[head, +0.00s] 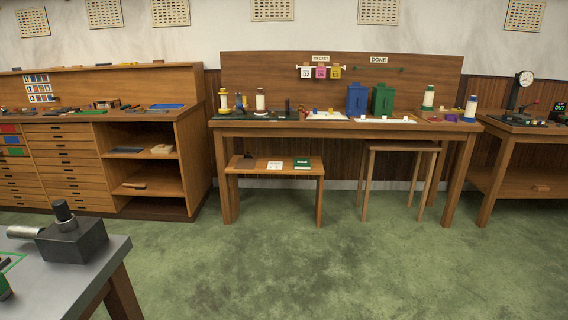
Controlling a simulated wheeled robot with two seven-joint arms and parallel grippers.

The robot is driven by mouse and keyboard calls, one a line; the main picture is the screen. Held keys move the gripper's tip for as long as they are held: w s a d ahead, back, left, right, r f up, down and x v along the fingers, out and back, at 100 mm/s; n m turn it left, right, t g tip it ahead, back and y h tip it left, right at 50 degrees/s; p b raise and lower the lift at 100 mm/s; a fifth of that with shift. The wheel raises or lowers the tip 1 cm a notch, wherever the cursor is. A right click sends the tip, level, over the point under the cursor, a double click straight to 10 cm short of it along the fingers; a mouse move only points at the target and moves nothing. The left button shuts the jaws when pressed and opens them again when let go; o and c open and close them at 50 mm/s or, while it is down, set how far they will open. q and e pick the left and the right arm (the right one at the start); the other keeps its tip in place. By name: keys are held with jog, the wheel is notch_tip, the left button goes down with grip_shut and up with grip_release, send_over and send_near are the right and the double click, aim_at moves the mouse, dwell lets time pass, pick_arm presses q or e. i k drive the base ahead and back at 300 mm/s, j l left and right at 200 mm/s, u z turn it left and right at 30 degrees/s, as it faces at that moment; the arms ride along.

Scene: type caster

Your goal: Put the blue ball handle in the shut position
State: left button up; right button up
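I cannot make out a blue ball handle in the head view. A dark block-shaped fixture (75,240) with a black upright knob (64,212) and a silver cylinder (24,231) stands on the grey table at the lower left, but no blue ball shows on it. On the right bench a small lever-like part with a red end (535,103) shows, too small to tell in detail. Neither of my grippers is in view.
The grey table (90,275) fills the lower left corner. A long wooden workbench (340,128) with a blue and a green canister stands ahead, a stool (403,146) and low bench (280,172) below it. Drawers (70,165) stand left. Green floor (330,265) between is clear.

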aim_at(240, 105)
jog(key=i+u, duration=0.1)
jog(key=i, duration=0.4)
jog(key=i+l+u, duration=0.15)
jog(key=i, duration=0.35)
jog(key=i+u, duration=0.1)
jog(key=i, duration=0.45)
jog(key=i+l+u, duration=0.15)
jog(key=i, duration=0.35)
